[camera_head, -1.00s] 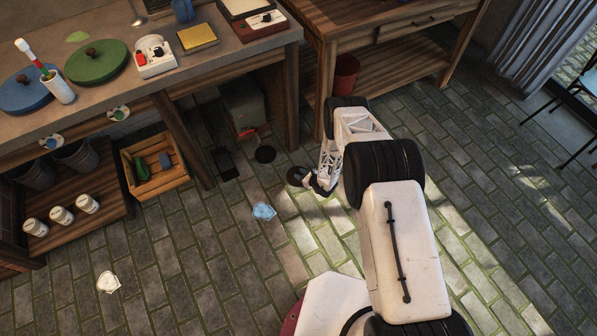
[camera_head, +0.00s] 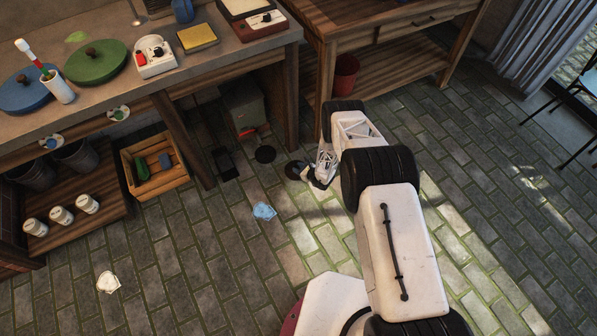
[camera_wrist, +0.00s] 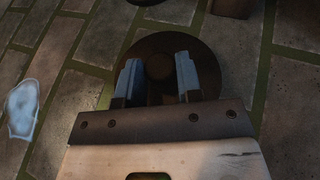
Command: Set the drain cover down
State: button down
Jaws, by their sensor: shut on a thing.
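The drain cover (camera_wrist: 205,50) is a dark brown round disc with a central knob. In the wrist view the fingers of my gripper (camera_wrist: 158,78) stand on either side of the knob, shut on it. In the head view the cover (camera_head: 292,170) shows at the end of my gripper (camera_head: 308,177), close to the floor; I cannot tell whether it touches. A dark round opening (camera_head: 265,154) lies in the floor just left of the cover. Part of a dark round edge (camera_wrist: 145,2) shows at the top of the wrist view.
A light-blue crumpled piece (camera_head: 264,211) lies on the paving nearby, and a white one (camera_head: 108,282) farther left. A dark rectangular slot (camera_head: 225,163) and a grey box (camera_head: 244,105) are near the bench legs. A wooden crate (camera_head: 174,184) stands left. The right floor is clear.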

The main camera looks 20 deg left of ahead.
jog(key=shift+f, duration=1.3)
jog(key=shift+f, duration=0.2)
jog(key=c, duration=0.8)
grip_release()
jog(key=shift+r, duration=0.15)
jog(key=shift+d+r, duration=0.1)
jog(key=shift+v, duration=5.85)
jog(key=shift+s, duration=0.1)
